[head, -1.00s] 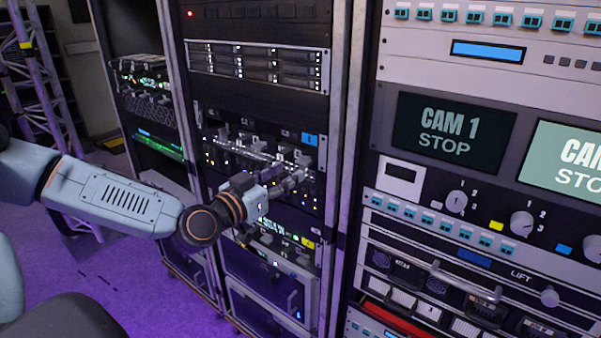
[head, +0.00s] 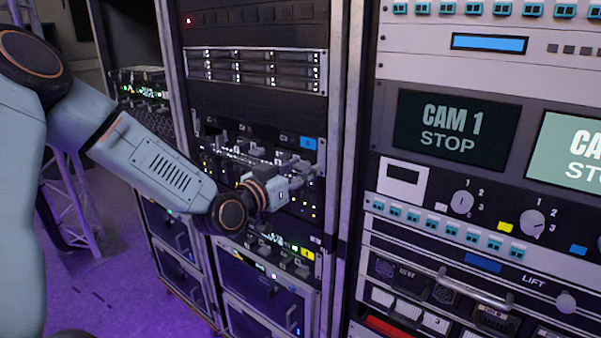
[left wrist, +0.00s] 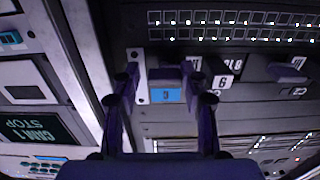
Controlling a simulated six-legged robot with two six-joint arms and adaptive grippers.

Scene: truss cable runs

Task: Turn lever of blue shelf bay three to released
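The blue shelf shows its blue label (head: 308,143) in the middle rack, with a row of small grey levers (head: 240,141) along it. In the left wrist view, turned over, the blue label (left wrist: 167,95) lies between my finger lines. My left gripper (head: 306,176) is in front of the rack, below and close to the blue label. Its two fingers stand apart in the left wrist view (left wrist: 163,78), with a dark grey block showing between the tips; I cannot tell whether they touch it. Another lever (left wrist: 287,73) shows to the right. Bay three cannot be made out. My right gripper is not in view.
A yellow-labelled shelf (head: 307,253) sits below in the same rack. A drive unit (head: 255,70) is above. The right rack has screens (head: 449,128), knobs (head: 462,202) and a protruding handle (head: 472,288). A metal rack post (head: 346,150) stands between the racks.

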